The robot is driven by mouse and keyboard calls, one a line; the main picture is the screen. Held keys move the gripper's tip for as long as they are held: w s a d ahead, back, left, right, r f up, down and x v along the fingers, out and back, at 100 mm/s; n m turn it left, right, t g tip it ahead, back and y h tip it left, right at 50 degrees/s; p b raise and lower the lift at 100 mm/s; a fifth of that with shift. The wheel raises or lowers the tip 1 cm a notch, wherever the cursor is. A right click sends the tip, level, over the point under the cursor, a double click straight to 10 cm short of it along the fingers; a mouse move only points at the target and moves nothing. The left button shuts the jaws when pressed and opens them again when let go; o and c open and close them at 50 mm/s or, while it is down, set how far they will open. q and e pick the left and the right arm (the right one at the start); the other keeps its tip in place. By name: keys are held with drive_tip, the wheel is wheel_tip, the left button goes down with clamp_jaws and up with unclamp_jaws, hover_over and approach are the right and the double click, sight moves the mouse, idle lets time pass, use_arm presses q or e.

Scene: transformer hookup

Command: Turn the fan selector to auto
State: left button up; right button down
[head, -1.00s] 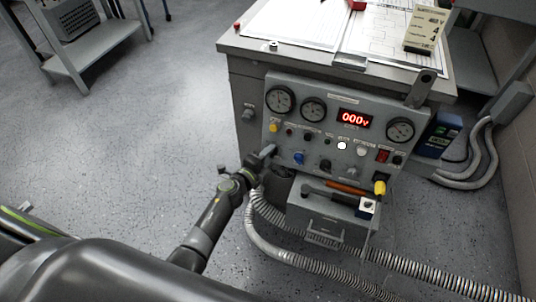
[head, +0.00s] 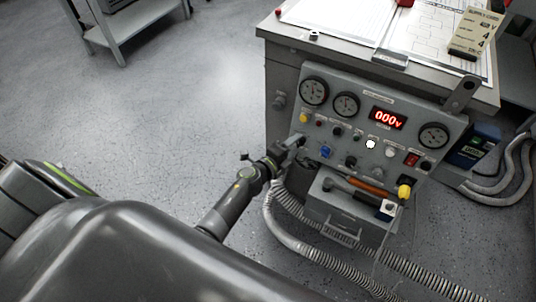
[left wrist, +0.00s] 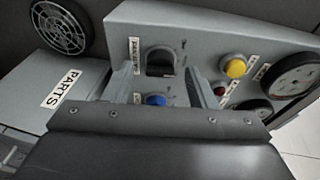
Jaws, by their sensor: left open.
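The grey control panel (head: 340,135) stands on the front of the bench, with gauges, knobs and a red display. In the left wrist view a dark knob in a round mount (left wrist: 160,62) with a small label lies between my finger tips; I take it for the fan selector, though its label is not clearly readable. My left gripper (head: 295,141) is at the lower left of the panel and hides that spot in the head view. Its two fingers (left wrist: 163,80) are open on either side of the knob, with no clear contact visible. My right gripper is not in view.
A blue knob (left wrist: 156,99) and a yellow knob (left wrist: 235,68) are close to the fingers. Below the panel, a grey box (head: 345,215) carries a hammer with an orange handle (head: 369,187). Ribbed hoses (head: 300,245) run along the floor. Open floor lies left.

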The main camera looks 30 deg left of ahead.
use_arm(q)
drive_tip(key=p+v, duration=0.2)
drive_tip(key=v, duration=1.4)
drive_tip(key=shift+p, duration=0.3)
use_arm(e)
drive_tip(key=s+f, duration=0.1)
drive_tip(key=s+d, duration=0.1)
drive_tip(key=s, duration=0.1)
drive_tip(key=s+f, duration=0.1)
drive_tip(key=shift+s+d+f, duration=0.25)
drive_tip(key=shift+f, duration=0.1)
use_arm(q)
drive_tip(key=shift+s, duration=0.1)
